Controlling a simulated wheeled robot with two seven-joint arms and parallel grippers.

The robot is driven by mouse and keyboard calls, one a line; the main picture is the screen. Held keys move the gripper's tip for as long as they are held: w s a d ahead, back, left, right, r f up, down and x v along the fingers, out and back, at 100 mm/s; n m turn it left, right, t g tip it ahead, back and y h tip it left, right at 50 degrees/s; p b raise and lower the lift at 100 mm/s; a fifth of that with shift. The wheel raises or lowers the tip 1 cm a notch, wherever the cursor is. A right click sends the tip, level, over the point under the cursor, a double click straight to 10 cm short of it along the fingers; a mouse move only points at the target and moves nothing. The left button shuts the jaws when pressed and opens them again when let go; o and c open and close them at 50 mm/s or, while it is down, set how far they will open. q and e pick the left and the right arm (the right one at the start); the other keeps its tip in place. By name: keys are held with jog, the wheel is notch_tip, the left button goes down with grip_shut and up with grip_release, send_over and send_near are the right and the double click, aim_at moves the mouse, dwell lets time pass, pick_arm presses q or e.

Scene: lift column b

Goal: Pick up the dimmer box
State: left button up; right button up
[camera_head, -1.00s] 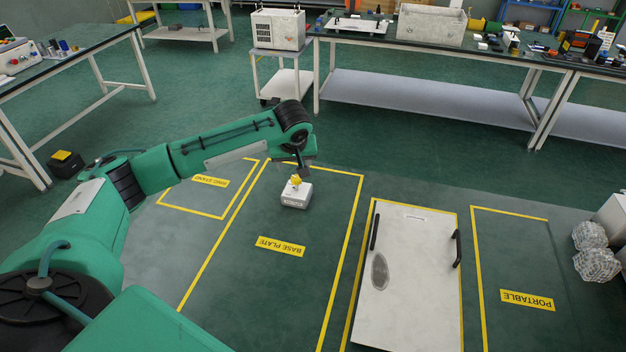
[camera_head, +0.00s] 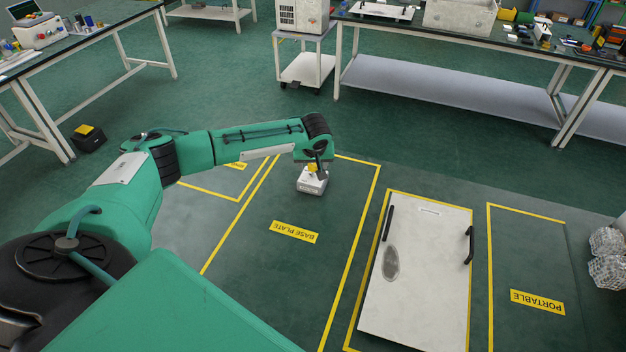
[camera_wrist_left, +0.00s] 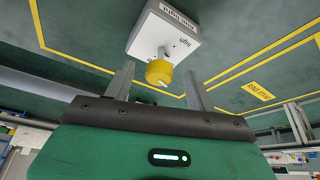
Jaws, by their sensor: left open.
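The dimmer box is a small white box with a yellow knob (camera_head: 312,183) on the green floor, inside the yellow outline marked BASE PLATE. In the left wrist view the white box (camera_wrist_left: 165,32) shows dark lettering, and its yellow knob (camera_wrist_left: 159,73) lies between the finger tips. My left gripper (camera_wrist_left: 157,80) is open, with one finger on each side of the knob and a gap on both sides. In the head view my left gripper (camera_head: 316,160) is just above the box and partly hides it. My right gripper is not in view.
A white panel (camera_head: 415,290) with two black handles lies to the right on the floor. Clear wrapped bundles (camera_head: 608,258) sit at the right edge. A black box with a yellow top (camera_head: 88,138) is at the left. Floor around the dimmer box is clear.

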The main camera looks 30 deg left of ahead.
pick_arm(q)
jog(key=shift+x, duration=1.3)
grip_shut()
jog(key=shift+r, duration=0.1)
